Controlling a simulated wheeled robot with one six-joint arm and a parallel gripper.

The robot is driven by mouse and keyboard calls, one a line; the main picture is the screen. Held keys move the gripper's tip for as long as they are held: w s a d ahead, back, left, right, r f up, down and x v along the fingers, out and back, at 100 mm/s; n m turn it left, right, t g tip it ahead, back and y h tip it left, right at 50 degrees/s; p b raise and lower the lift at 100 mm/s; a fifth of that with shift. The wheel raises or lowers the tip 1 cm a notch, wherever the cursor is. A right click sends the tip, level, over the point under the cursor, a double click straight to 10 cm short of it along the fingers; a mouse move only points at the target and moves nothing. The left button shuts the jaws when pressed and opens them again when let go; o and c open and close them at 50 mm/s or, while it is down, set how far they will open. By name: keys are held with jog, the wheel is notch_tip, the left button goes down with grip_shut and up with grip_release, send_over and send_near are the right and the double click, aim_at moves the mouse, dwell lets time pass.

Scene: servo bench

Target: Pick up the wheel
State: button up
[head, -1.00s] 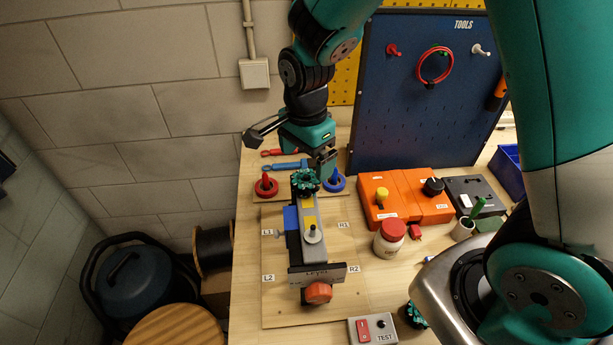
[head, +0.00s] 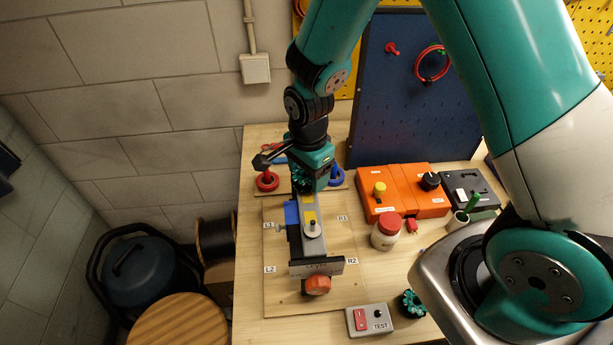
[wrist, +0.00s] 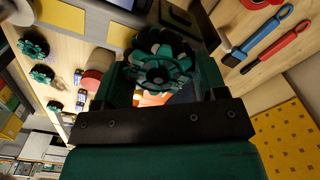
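A dark teal wheel with several rollers (head: 300,180) is at the far end of the grey lever fixture (head: 312,232), partly hidden by my gripper (head: 314,184). In the wrist view the wheel (wrist: 158,62) shows between the two fingers of my gripper (wrist: 163,80), which stand apart on either side of it. I see no firm contact, though the finger edges are dark. Another teal wheel (head: 412,303) lies at the front right of the bench. The wrist view shows further teal wheels (wrist: 42,74) at the left.
A red ring post (head: 267,180) and a blue ring post (head: 337,176) stand close to my gripper. An orange box (head: 402,192), a red-lidded jar (head: 386,232) and a test switch box (head: 370,319) are to the right. A blue tool panel (head: 410,90) rises behind.

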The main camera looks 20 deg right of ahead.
jog(key=shift+c, duration=1.4)
notch_tip(320, 180, up, 19)
jog(key=b, duration=0.4)
notch_tip(320, 180, down, 10)
jog(key=p, duration=0.6)
jog(key=shift+p, duration=0.3)
jog(key=shift+f+b, duration=1.95)
jog(key=shift+f, duration=0.4)
jog(key=shift+f, duration=0.1)
jog(key=shift+f+b, duration=0.6)
jog(key=shift+f, duration=0.3)
jog(key=shift+f, duration=0.15)
